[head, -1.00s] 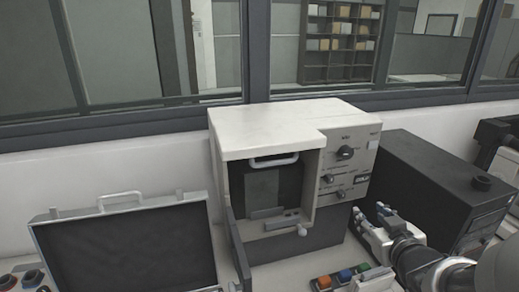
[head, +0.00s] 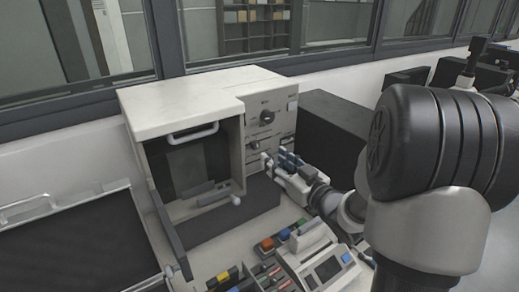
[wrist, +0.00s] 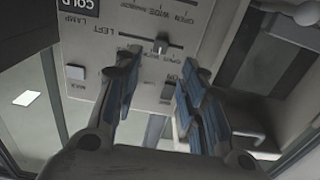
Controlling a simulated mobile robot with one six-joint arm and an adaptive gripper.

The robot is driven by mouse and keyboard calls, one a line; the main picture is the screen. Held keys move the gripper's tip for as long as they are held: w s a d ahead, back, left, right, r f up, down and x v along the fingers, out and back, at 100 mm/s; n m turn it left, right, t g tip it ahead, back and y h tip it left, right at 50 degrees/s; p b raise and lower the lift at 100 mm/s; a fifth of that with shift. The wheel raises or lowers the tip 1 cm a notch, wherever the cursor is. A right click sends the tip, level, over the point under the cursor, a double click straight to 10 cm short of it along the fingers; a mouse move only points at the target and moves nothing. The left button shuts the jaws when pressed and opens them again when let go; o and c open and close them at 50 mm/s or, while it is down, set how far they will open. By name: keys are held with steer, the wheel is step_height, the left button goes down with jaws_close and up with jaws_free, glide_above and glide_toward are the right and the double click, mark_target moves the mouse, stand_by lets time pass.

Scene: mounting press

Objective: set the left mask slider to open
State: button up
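The left mask slider knob (wrist: 160,44) is a small dark knob with a light tip on a horizontal slot, beside the upside-down word LEFT in the wrist view. Small lettering, including OPEN, is printed above and below it; which mark the knob stands at is not clear. My gripper (wrist: 163,66) is open, its blue-padded fingers apart on either side of the knob's line. I cannot tell whether either finger touches it. In the head view my gripper (head: 272,160) is at the lower part of the press's control panel (head: 271,106), hiding some of its controls.
The cream press (head: 185,102) has an open front bay with a white-knobbed lever (head: 236,200) at its lower right. A dark box (head: 335,125) stands right of it. A device with coloured buttons (head: 284,235) sits in front, and an open case (head: 75,245) lies left.

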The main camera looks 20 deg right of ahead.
mark_target(257, 145)
steer(key=w, duration=0.2)
steer(key=w+a, duration=0.1)
steer(key=w, duration=0.5)
steer(key=shift+w+a+b, duration=0.2)
steer(key=shift+a+b, duration=0.15)
steer(key=shift+c, duration=0.5)
jaws_close()
